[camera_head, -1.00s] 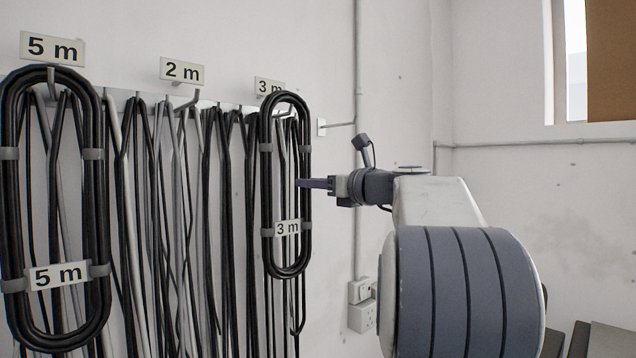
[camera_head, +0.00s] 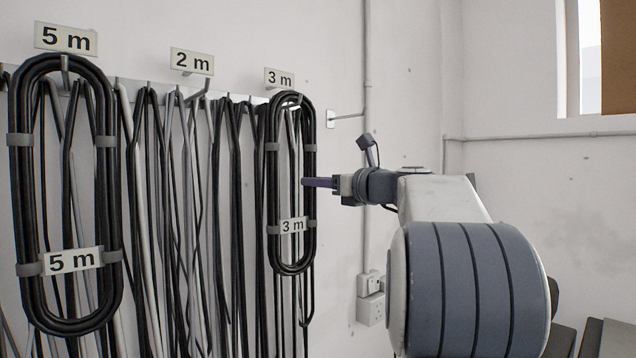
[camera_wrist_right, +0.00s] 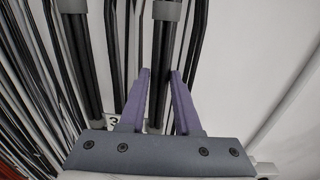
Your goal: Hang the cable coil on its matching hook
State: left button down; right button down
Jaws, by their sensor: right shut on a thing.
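The black 3 m cable coil (camera_head: 272,182), an upright oval with grey bands and a "3 m" tag (camera_head: 293,226), is at the wall below the "3 m" sign (camera_head: 279,78). Its top loop is level with the 3 m hook (camera_head: 292,103), which partly shows inside the loop; I cannot tell whether it bears the coil. My right gripper (camera_head: 306,182) is shut on the coil's right side. In the right wrist view its purple fingers (camera_wrist_right: 160,75) are either side of a coil strand (camera_wrist_right: 162,50). My left gripper is out of view.
A 5 m coil (camera_head: 22,190) hangs under the "5 m" sign (camera_head: 66,38). The hook (camera_head: 198,93) under the "2 m" sign (camera_head: 192,62) holds no coil. Loose cables (camera_head: 148,180) hang along the rail behind. Wall pipe (camera_head: 366,230) and sockets (camera_head: 370,300) are to the right.

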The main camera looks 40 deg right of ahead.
jog(key=shift+f, duration=0.2)
jog(key=c, duration=0.5)
grip_release()
jog(key=shift+w, duration=0.1)
jog(key=s+b, duration=0.1)
jog(key=s, duration=0.2)
jog(key=s+d+b, duration=0.1)
jog(key=s, duration=0.3)
jog(key=s+b, duration=0.2)
jog(key=s, duration=0.1)
jog(key=shift+s+d, duration=0.15)
jog(key=shift+s, duration=0.1)
